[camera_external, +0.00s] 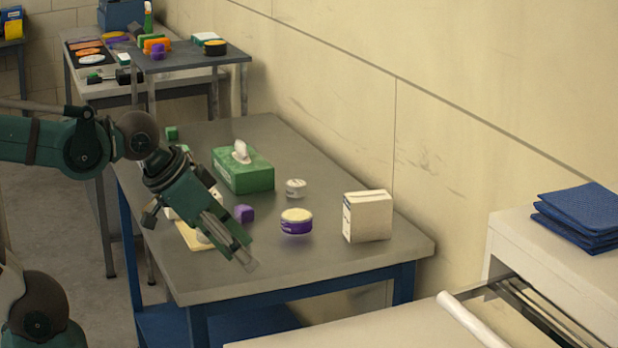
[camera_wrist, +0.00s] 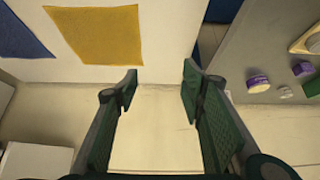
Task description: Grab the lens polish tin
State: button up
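Two round tins stand on the grey table (camera_external: 330,265). One is purple with a cream top (camera_external: 296,227); the other is smaller and white (camera_external: 295,188). Their labels are too small to read, so I cannot tell which is the lens polish tin. My gripper (camera_external: 246,258) is left of and nearer than the purple tin, above the table's front part. In the wrist view my gripper (camera_wrist: 160,88) is open, with nothing between its fingers.
A purple cube (camera_external: 244,213), green tissue box (camera_external: 243,170) and white box (camera_external: 367,216) stand around the tins. A yellowish board (camera_external: 190,237) is partly hidden behind my gripper. The wall runs along the table's far side. The table's front right is clear.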

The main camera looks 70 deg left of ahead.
dwell(0.3)
jog(key=o, duration=0.8)
jog(key=shift+r, duration=0.1)
